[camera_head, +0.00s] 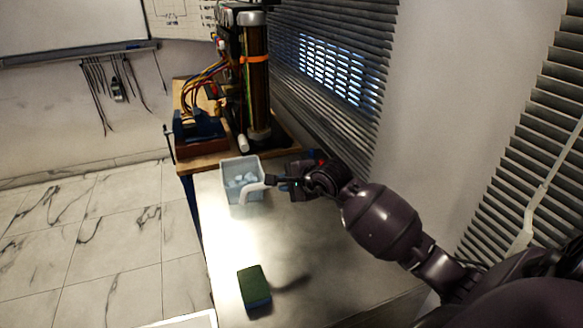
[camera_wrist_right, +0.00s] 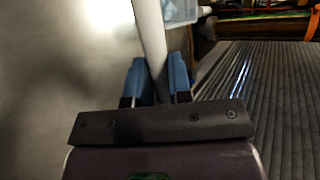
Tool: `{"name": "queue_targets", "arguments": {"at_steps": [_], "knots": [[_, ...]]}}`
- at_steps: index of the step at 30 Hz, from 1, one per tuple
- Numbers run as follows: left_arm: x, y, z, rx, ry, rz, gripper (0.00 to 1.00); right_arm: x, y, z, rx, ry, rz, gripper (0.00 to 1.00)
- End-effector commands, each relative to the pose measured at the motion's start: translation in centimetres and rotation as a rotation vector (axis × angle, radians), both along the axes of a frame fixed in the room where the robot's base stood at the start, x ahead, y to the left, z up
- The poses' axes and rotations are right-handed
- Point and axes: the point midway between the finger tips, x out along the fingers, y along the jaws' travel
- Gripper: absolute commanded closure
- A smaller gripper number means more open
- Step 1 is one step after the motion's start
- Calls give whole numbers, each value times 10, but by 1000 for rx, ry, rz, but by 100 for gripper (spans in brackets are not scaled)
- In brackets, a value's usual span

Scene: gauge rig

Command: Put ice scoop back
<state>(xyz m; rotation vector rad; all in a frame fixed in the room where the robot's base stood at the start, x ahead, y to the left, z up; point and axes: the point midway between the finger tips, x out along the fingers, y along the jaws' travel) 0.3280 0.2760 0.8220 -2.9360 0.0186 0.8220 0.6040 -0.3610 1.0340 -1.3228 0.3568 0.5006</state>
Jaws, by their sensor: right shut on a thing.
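The ice scoop (camera_head: 254,188) is a pale, curved piece at the front right of the ice container. My right gripper (camera_head: 276,181) is shut on its handle. In the right wrist view the pale handle (camera_wrist_right: 150,38) runs up between the blue fingertips of the right gripper (camera_wrist_right: 157,80). The far end of the scoop is hard to make out. The ice container (camera_head: 229,194) is a translucent, light-blue open box holding several pale ice pieces (camera_head: 240,180). Its corner also shows in the wrist view (camera_wrist_right: 182,11). My left gripper is not in view.
A green and blue sponge (camera_head: 254,287) lies near the front of the metal counter (camera_head: 225,240). Behind the container stands a wooden board with a tall rig (camera_head: 256,85) and wires. Slatted blinds (camera_head: 335,75) border the counter's right side. The counter's middle is clear.

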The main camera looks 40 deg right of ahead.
Motion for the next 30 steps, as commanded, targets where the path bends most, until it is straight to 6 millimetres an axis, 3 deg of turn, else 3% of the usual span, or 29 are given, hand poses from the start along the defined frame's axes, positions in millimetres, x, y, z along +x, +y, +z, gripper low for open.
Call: {"name": "queue_targets", "arguments": {"at_steps": [1, 6, 11, 20, 30], "knots": [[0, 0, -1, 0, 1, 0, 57, -2, 8, -17, -1, 6, 41, 100], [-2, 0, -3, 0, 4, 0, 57, -8, 37, -61, 0, 3, 194, 100], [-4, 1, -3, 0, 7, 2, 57, -4, 51, -68, 0, -3, 279, 100], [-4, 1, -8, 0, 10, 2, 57, -3, 52, -71, 2, -1, 302, 100], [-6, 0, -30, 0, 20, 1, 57, -3, 53, -100, 4, 1, 301, 100]]}}
